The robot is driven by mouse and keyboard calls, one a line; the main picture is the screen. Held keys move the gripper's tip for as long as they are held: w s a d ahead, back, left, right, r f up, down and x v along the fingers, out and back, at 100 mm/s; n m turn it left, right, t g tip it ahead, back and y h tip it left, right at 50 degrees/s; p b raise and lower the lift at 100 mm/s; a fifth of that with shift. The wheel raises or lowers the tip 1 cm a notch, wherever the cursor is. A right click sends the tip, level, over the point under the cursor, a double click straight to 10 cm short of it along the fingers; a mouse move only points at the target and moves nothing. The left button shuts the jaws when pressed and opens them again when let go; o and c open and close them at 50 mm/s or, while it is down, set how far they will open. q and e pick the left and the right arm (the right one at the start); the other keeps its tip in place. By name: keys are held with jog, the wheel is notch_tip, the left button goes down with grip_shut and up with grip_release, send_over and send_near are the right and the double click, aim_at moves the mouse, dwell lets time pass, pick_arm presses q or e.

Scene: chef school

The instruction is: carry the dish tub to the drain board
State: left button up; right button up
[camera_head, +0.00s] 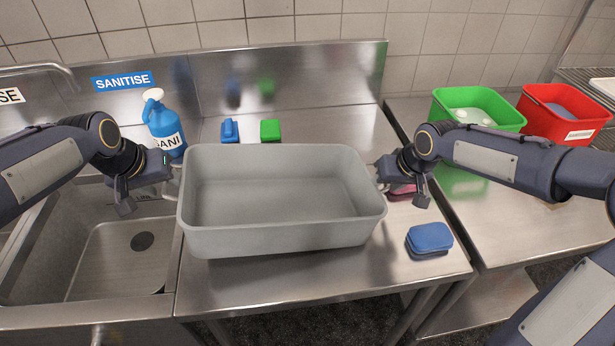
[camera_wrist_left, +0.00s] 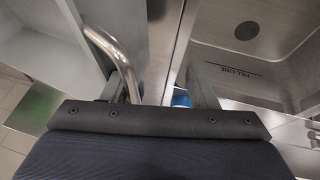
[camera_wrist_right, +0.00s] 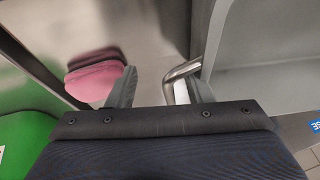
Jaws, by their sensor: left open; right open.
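The grey dish tub (camera_head: 285,236) is empty and upright over the steel bench right of the sink, apparently resting on it. It has a bent metal handle at each end. My left gripper (camera_head: 150,192) is open at the tub's left end; in the left wrist view the handle (camera_wrist_left: 122,62) passes between its fingers (camera_wrist_left: 163,92). My right gripper (camera_head: 396,185) is open at the right end; in the right wrist view that handle (camera_wrist_right: 176,76) lies between its fingers (camera_wrist_right: 157,88). I cannot tell which steel surface is the drain board.
Blue (camera_head: 230,131) and green (camera_head: 270,130) items lie behind the tub. A blue sponge (camera_head: 429,238) and pink sponge (camera_wrist_right: 94,80) lie right. Green (camera_head: 478,108) and red (camera_head: 563,112) tubs stand further right.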

pick_arm(q)
jog(key=shift+d+r, duration=0.1)
jog(key=shift+d, duration=0.25)
pick_arm(e)
jog(key=v, duration=0.7)
jog(key=shift+r, duration=0.4)
pick_arm(q)
jog(key=shift+a, duration=0.15)
pick_arm(e)
jog(key=shift+s, duration=0.1)
pick_arm(q)
jog(key=a, duration=0.6)
pick_arm(e)
jog(key=shift+d+f, duration=0.1)
jog(key=shift+f, duration=0.05)
pick_arm(q)
jog(key=shift+r+p, duration=0.75)
jog(key=shift+r, duration=0.1)
pick_arm(e)
jog(key=d, duration=0.6)
jog(key=shift+w, duration=0.2)
